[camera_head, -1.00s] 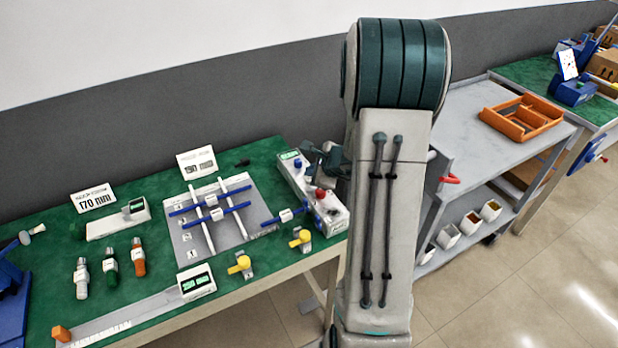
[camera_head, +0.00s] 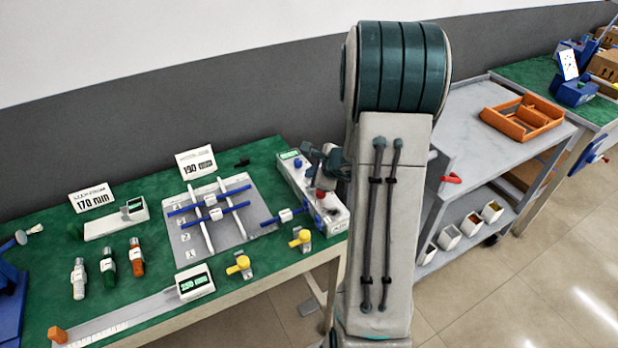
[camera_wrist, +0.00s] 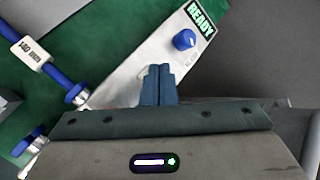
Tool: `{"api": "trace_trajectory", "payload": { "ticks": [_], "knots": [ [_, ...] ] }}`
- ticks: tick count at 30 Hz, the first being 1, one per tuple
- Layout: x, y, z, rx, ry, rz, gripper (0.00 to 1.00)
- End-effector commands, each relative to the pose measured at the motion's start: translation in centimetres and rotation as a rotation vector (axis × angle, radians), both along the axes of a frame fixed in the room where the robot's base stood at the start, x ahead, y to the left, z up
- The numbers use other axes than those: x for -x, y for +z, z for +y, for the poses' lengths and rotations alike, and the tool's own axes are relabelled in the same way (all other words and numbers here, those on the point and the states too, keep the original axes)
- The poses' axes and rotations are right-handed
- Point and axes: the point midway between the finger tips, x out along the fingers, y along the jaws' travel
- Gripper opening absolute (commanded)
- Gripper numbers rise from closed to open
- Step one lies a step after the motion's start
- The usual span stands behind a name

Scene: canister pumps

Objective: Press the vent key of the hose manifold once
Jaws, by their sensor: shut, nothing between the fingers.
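The hose manifold (camera_head: 335,222) is a long pale box at the right end of the green bench. Its screen reads READY in the wrist view (camera_wrist: 201,18), with a blue knob (camera_wrist: 184,40) beside it. A red knob (camera_head: 320,193) shows further along its top in the head view. My gripper (camera_wrist: 158,70) is shut and empty, its fingertips over the manifold's top face. In the head view my gripper (camera_head: 325,180) is partly behind my arm. I cannot make out the vent key; the part of the manifold beneath my fingers is hidden. Contact cannot be told.
Left of the manifold lies a grey board (camera_head: 225,238) with blue and white rods. A blue-ended connector (camera_head: 284,216) lies close by. Two yellow-topped valves (camera_head: 301,239) stand near the front edge. A grey cart (camera_head: 470,130) with an orange tray (camera_head: 522,117) stands to the right.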

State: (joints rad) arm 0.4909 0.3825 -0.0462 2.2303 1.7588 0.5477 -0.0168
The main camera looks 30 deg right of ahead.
Motion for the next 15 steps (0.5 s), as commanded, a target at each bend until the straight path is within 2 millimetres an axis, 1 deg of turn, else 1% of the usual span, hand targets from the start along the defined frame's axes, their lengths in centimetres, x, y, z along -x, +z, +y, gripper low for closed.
{"api": "trace_trajectory", "payload": {
  "ticks": [8,15],
  "knots": [
    [0.0,0.2,0.0,0.0,0.0,0.001,0.0],
    [0.0,1.4,0.0,0.0,-0.001,0.001,0.0]
  ]
}}
